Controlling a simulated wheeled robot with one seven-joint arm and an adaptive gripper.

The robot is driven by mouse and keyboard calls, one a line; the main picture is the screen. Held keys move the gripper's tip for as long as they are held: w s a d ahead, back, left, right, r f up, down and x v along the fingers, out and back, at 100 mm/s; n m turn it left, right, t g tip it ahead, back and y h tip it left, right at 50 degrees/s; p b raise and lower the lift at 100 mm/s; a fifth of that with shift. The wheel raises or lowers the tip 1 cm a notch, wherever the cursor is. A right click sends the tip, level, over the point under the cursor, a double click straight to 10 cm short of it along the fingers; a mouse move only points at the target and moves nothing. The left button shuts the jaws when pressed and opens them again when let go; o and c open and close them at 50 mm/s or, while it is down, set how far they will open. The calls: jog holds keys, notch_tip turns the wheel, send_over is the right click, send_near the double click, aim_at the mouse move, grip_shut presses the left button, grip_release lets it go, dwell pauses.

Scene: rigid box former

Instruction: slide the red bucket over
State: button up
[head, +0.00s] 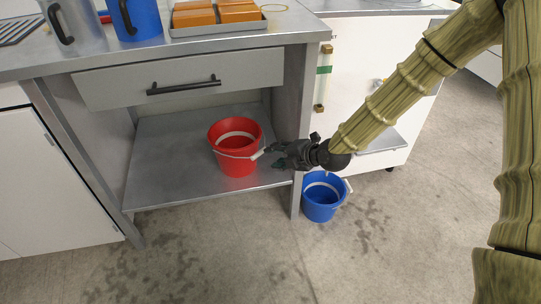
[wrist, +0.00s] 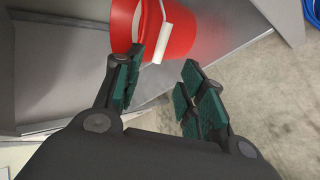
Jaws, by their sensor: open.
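The red bucket (head: 236,160) stands upright on the grey lower shelf under a drawer. It has a wire handle with a white grip hanging down on its right side. My gripper (head: 272,153) is at the bucket's right, with its fingertips close to the white grip. In the wrist view the red bucket (wrist: 180,32) is at the top, beyond the fingers. My gripper (wrist: 165,72) is open there, and its left finger overlaps the bucket's edge. Nothing is between the fingers along their length. Whether a finger touches the bucket is unclear.
The lower shelf (head: 160,175) is bare left of the bucket. A table leg (head: 296,190) stands by my gripper. A blue bucket (head: 322,198) is on the floor at the right. Above, the drawer (head: 190,82) is shut, and a tray (head: 220,29) of orange blocks sits on top.

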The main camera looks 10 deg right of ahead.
jog(key=shift+v, duration=0.85)
jog(key=s+d+f+m+g+h, duration=0.1)
jog(key=s+f+m+g+h, duration=0.1)
jog(key=s+f+m, duration=0.65)
jog(key=s+d+f+m+g+h, duration=0.15)
jog(key=s+f+m, duration=0.35)
jog(key=s+f, duration=0.55)
jog(key=s+d+f+m+g+h, duration=0.1)
jog(key=s+d+f+m+g, duration=0.2)
jog(key=s, duration=0.4)
jog(key=s+d+f+m+h, duration=0.1)
jog(key=s+d+f+m, duration=0.15)
jog(key=s+m, duration=0.45)
jog(key=s+d+f+m+g+h, duration=0.2)
jog(key=s+f+m, duration=0.15)
jog(key=s, duration=0.45)
notch_tip(320, 180, up, 35)
jog(key=p, duration=3.5)
jog(key=shift+n, duration=0.3)
jog(key=shift+w, duration=0.1)
